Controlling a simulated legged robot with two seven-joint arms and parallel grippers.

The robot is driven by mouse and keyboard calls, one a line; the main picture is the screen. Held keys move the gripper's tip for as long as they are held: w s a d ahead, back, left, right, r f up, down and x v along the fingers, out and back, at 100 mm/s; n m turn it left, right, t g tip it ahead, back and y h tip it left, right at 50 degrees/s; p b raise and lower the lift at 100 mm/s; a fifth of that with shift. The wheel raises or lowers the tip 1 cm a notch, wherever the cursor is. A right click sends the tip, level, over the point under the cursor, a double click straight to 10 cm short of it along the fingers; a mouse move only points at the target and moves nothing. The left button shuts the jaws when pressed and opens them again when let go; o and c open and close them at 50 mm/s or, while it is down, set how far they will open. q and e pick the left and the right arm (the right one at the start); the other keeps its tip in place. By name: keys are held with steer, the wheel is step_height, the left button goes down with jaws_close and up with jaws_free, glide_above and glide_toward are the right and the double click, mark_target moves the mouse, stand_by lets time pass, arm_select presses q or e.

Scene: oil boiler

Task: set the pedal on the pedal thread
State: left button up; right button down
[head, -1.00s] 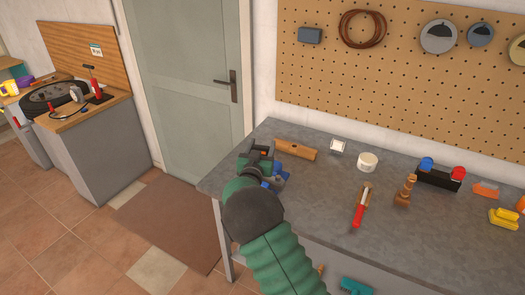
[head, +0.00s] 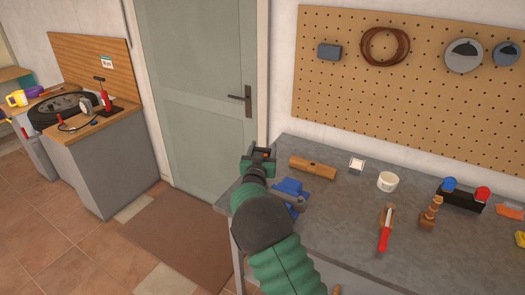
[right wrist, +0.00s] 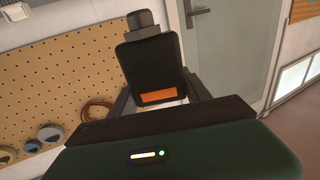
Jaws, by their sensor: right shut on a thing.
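My right gripper (head: 260,160) is above the left end of the grey workbench in the head view, at the end of my green arm. It is shut on the pedal, a black block with an orange strip (head: 265,153). In the right wrist view the pedal (right wrist: 150,62) stands up between the fingers of the gripper (right wrist: 155,95), its orange strip facing the camera. The held part of the pedal is mostly hidden. I cannot make out a pedal thread in either view. My left gripper is not in view.
The workbench (head: 340,215) carries a wooden block (head: 312,167), a white cup (head: 387,181), a red-handled tool (head: 384,238) and a blue item (head: 291,187) beside my arm. A door (head: 208,100) is behind. At left, a wheel (head: 62,108) lies on a cabinet (head: 112,160).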

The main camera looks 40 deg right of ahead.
steer(key=shift+s+d, duration=0.15)
steer(key=shift+d+f+b, duration=0.15)
steer(key=shift+f+b, duration=0.15)
steer(key=shift+f, duration=0.1)
steer(key=shift+f+b, duration=1.65)
steer(key=shift+f, duration=0.35)
steer(key=shift+f+b, duration=0.25)
steer(key=shift+b, duration=0.2)
steer(key=shift+f+b, duration=0.65)
steer(key=shift+f, duration=0.2)
steer(key=shift+a+f, duration=0.1)
steer(key=shift+a, duration=0.1)
steer(key=shift+c, duration=2.1)
jaws_free()
